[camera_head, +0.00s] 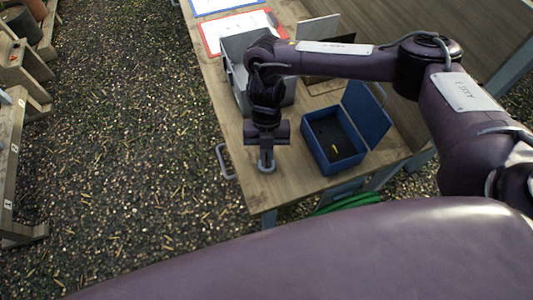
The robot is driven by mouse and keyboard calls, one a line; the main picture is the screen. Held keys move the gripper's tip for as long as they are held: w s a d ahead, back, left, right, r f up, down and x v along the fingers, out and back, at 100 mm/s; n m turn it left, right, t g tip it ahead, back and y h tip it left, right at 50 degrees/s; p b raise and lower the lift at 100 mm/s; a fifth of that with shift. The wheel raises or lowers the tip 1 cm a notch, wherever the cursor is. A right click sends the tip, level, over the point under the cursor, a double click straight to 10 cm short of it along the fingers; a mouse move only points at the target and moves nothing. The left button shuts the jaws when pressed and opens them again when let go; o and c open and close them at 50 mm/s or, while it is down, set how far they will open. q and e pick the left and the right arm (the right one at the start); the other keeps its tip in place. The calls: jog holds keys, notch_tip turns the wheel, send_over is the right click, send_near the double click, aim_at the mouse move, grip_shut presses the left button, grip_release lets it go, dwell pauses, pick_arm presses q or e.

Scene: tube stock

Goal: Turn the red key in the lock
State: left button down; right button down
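I see no red key and no lock that I can make out in the head view. My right gripper (267,158) points down over the near left part of the wooden table, left of a blue box. A small grey part shows at its tip, and I cannot tell whether the fingers are open or shut or hold anything. A grey box (238,48) with a raised lid stands behind the gripper, and my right arm covers much of it. The blue box (318,160) is open and has a small yellow item (334,149) inside. My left gripper is not in view.
The wooden table (290,190) has a grey handle (225,162) at its left edge. A red-edged board (215,38) and a blue-edged board lie at the far end. A green hose (345,203) is below. Gravel ground (120,140) is open to the left; wooden benches stand beyond.

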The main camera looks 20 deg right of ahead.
dwell(0.3)
jog(key=n+h, duration=0.1)
jog(key=n, duration=0.1)
jog(key=shift+r+n+p, duration=0.1)
jog(key=shift+n+p, duration=0.2)
jog(key=shift+p, duration=0.1)
jog(key=n+h, duration=0.1)
jog(key=n, duration=0.3)
jog(key=shift+h, duration=0.3)
jog(key=shift+m+y+p, duration=0.6)
jog(key=shift+m, duration=0.7)
jog(key=c, duration=1.5)
grip_release()
jog(key=shift+c, duration=0.2)
